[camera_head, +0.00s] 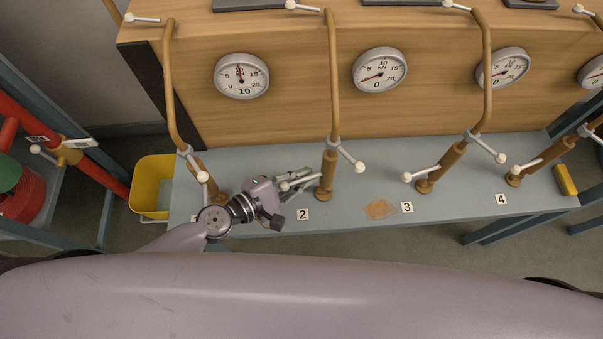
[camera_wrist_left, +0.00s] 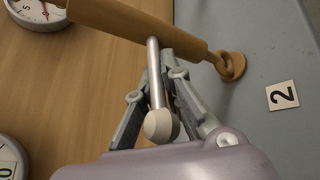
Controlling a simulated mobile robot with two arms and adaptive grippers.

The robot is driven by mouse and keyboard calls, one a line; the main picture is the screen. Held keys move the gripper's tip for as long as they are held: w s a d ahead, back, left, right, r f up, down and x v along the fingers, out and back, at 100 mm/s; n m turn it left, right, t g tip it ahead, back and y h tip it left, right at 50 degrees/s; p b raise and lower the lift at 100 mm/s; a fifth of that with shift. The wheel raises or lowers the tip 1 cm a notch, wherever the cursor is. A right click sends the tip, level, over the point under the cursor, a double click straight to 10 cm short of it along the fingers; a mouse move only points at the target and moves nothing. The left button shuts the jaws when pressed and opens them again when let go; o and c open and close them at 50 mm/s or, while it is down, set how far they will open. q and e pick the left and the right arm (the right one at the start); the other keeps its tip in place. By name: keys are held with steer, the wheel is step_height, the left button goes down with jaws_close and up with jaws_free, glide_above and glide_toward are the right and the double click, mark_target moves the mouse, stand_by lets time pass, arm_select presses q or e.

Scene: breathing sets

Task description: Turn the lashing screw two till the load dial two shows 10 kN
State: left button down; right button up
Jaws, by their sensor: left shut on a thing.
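Lashing screw two (camera_head: 328,172) is a brown turnbuckle beside the label 2 (camera_head: 303,214), with a grey cross bar ending in white knobs. My left gripper (camera_head: 303,180) is shut on the left arm of that bar. In the left wrist view, the bar with its white knob (camera_wrist_left: 160,126) runs between the fingers of the left gripper (camera_wrist_left: 165,65), below the brown screw body (camera_wrist_left: 140,24). Load dial two (camera_head: 380,70), on the wooden panel, has its red needle pointing lower left at 0 and reads 0. My right gripper is not in view.
Load dial one (camera_head: 241,76) reads 10. Screw three (camera_head: 436,176) and the screw near label 4 (camera_head: 540,163) stand further right. A tan patch (camera_head: 379,209) lies on the grey bench between labels 2 and 3. A yellow bin (camera_head: 150,190) stands at left.

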arm_select(q)
steer(key=shift+s+d+r+n+t+y+p, duration=0.1)
steer(key=shift+s+n+t+y+p, duration=0.2)
steer(key=shift+n+t+y+p, duration=0.35)
steer(key=shift+s+d+r+n+t+y+p, duration=0.1)
steer(key=shift+s+n+t+y+p, duration=0.2)
steer(key=shift+n+t+y+p, duration=0.3)
steer(key=shift+s+d+f+n+t+y, duration=0.1)
steer(key=shift+s+d+n+t+y, duration=0.25)
steer(key=shift+n+y, duration=0.65)
steer(key=shift+s+d+n+t+y, duration=0.25)
steer(key=shift+n+t+y, duration=0.3)
steer(key=shift+n+y, duration=0.45)
steer(key=shift+s+d+f+n+t+y, duration=0.15)
steer(key=shift+s+n+t+y, duration=0.3)
steer(key=shift+n+y, duration=0.5)
steer(key=shift+r, duration=0.15)
steer(key=c, duration=1.9)
jaws_free()
steer(key=shift+o, duration=1.1)
steer(key=shift+d, duration=0.1)
